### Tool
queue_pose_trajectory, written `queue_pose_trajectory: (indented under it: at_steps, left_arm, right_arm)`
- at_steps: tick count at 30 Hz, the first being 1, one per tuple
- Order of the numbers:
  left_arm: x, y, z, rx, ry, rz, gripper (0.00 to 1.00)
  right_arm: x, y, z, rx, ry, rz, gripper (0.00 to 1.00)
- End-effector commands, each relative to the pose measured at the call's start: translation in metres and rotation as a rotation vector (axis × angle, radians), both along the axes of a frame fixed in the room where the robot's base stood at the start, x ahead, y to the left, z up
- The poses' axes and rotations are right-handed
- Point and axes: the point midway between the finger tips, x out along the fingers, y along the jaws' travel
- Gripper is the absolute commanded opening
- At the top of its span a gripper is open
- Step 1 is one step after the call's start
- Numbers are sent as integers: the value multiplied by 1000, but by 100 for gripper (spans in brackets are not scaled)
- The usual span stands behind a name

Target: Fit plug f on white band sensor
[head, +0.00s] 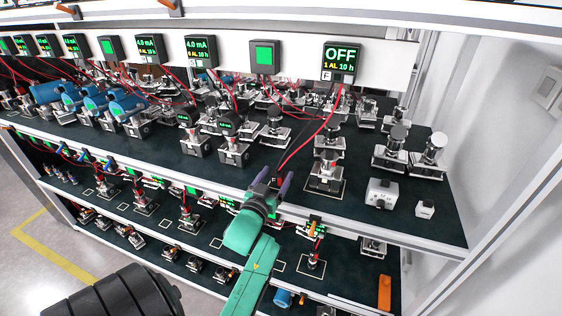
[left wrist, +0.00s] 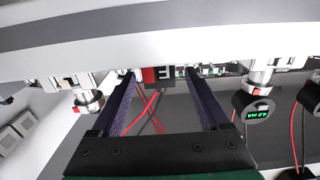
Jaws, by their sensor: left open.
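My left gripper (head: 276,178) is open at the front edge of the upper shelf, its two dark fingers apart. In the left wrist view, a dark and red block with a white letter (left wrist: 160,76), apparently plug f, shows between the fingertips (left wrist: 160,84); I cannot tell whether they touch it. A red cable (head: 308,144) runs from the OFF display marked F (head: 342,60) down to the gripper. A silver sensor (head: 327,172) stands upright in a white outline to the right of the gripper. I cannot make out which sensor has the white band. My right gripper is not in view.
Several silver sensors stand behind and to the right, including a pair (head: 390,150) at the right. A white box (head: 381,194) and a small white block (head: 425,209) lie at the right front. The shelf's front rail (head: 370,228) runs below; a lower shelf holds more sensors.

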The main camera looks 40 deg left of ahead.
Motion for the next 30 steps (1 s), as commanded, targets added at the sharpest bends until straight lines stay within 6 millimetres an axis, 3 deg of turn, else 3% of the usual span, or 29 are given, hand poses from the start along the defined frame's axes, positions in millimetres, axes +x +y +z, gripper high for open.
queue_pose_trajectory:
  at_steps: [3,7,17,23,24,25,28,30]
  left_arm:
    - [27,9,4,1,-3,0,79]
    - [46,16,1,0,0,0,79]
    - [53,18,0,0,0,-1,79]
    - [53,18,-1,0,0,-1,6]
    - [53,18,-1,0,0,-1,0]
    - [53,18,-1,0,1,-1,39]
    - [53,18,-1,0,1,-1,1]
    - [53,18,-1,0,1,-1,0]
  right_arm:
    - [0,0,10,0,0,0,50]
    - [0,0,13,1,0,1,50]
    - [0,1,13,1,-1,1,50]
    - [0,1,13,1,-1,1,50]
    - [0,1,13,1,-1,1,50]
    - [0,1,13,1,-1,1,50]
    - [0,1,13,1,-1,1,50]
    - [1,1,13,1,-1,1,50]
